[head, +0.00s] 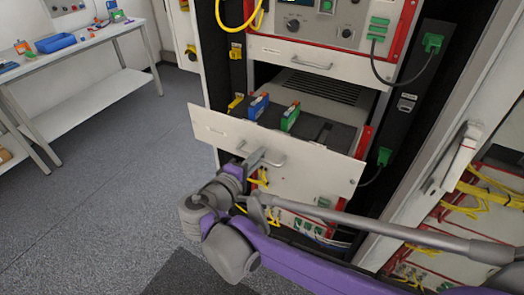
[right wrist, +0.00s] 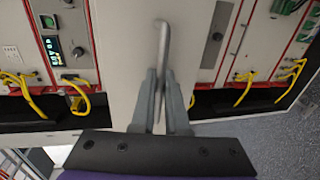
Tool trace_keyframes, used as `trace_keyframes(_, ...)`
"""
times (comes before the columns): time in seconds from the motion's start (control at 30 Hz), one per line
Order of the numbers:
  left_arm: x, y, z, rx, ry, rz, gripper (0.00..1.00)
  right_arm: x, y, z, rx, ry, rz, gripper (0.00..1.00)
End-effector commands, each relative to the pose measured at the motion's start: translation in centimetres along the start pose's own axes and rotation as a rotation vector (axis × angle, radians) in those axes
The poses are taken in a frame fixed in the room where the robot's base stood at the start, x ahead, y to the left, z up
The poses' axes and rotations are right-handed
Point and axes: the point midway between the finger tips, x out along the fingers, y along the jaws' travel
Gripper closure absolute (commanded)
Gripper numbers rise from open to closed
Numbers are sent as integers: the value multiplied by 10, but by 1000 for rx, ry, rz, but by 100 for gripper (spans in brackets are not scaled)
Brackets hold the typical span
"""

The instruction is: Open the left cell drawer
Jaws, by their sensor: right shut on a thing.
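A drawer with a wide white front (head: 221,129) stands out from the rack in the head view. A blue cell (head: 258,106) and a green cell (head: 290,117) stand upright inside it. My right gripper (head: 256,158) is at the drawer's metal handle (head: 273,160), near the middle of the front. In the right wrist view the fingers (right wrist: 163,92) are shut on the handle (right wrist: 163,42), one on each side of the bar. The drawer's far interior is partly hidden under the unit above. My left gripper is not in view.
A closed white panel with a handle (head: 311,65) sits above the open drawer. Yellow cables (head: 260,180) hang below the drawer front. A bench (head: 78,52) with a blue tray (head: 55,42) stands at upper left. The grey floor (head: 110,170) left of the rack is clear.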

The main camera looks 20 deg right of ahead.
Motion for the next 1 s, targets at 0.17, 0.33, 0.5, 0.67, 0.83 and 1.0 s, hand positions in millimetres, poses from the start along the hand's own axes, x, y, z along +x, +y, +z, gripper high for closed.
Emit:
trace_keyframes(0.17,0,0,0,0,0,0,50,-2,0,0,0,1,1,100)
trace_keyframes(0.33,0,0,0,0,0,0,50,-1,0,0,0,1,1,100)
trace_keyframes(0.5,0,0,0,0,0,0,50,-1,0,0,0,1,1,76)
trace_keyframes(0.67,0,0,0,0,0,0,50,-1,0,0,0,0,0,76)
trace_keyframes(0.83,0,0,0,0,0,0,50,-10,0,-1,0,3,0,76)
trace_keyframes(1.0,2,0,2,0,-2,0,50,-40,-1,-2,-1,7,0,76)
